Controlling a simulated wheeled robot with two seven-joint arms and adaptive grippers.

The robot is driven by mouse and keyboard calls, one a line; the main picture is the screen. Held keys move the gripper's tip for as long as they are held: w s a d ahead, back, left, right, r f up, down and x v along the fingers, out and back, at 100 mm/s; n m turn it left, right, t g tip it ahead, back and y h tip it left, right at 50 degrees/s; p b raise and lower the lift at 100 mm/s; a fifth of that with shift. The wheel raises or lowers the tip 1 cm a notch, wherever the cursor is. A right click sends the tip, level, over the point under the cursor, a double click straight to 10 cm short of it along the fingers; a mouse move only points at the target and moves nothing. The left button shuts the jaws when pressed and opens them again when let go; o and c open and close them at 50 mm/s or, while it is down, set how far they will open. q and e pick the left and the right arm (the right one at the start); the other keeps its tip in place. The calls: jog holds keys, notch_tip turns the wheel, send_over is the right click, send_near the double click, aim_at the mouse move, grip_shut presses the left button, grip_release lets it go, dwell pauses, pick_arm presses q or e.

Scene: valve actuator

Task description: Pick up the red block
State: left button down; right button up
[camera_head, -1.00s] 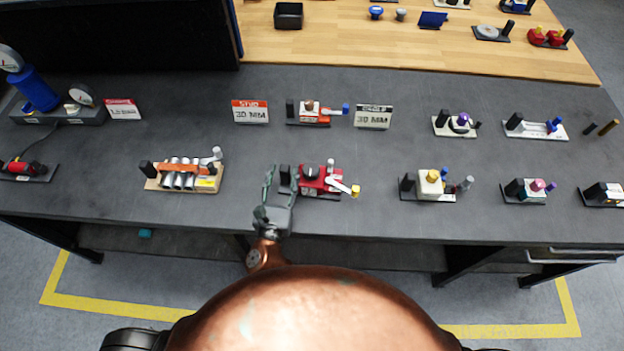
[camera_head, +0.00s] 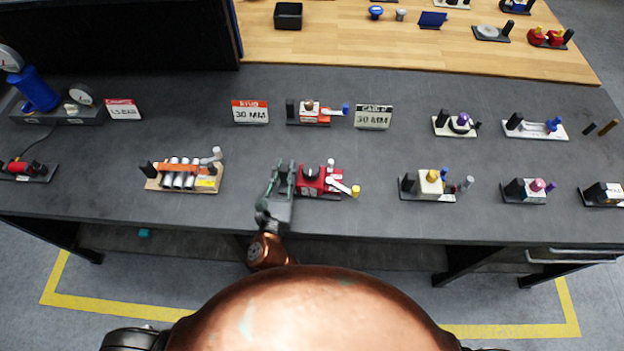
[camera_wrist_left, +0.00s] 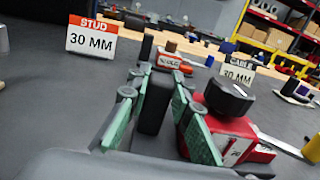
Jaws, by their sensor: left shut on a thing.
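The red block (camera_head: 318,183), with a black round knob on top and a white lever with a yellow end at its right, sits on a dark base on the grey bench. It also shows in the wrist view (camera_wrist_left: 228,136). A black upright post (camera_wrist_left: 155,103) stands at the left end of its base. My left gripper (camera_head: 281,170) comes from the front edge, just left of the red block. Its green-grey fingers (camera_wrist_left: 158,100) stand on both sides of the post and are shut on it. The right finger hides part of the red block's side. My right gripper is not in view.
A tan fixture with silver cylinders (camera_head: 183,178) stands to the left, and a cream block fixture (camera_head: 430,184) to the right. Behind stand the STUD 30 MM sign (camera_head: 250,112), a small red-and-white fixture (camera_head: 315,113) and another 30 MM sign (camera_head: 373,118). The bench between them is clear.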

pick_arm(q)
jog(key=shift+r, duration=0.2)
dwell(0.6)
notch_tip(320, 180, up, 9)
jog(key=shift+f, duration=4.2)
jog(key=shift+f, duration=0.5)
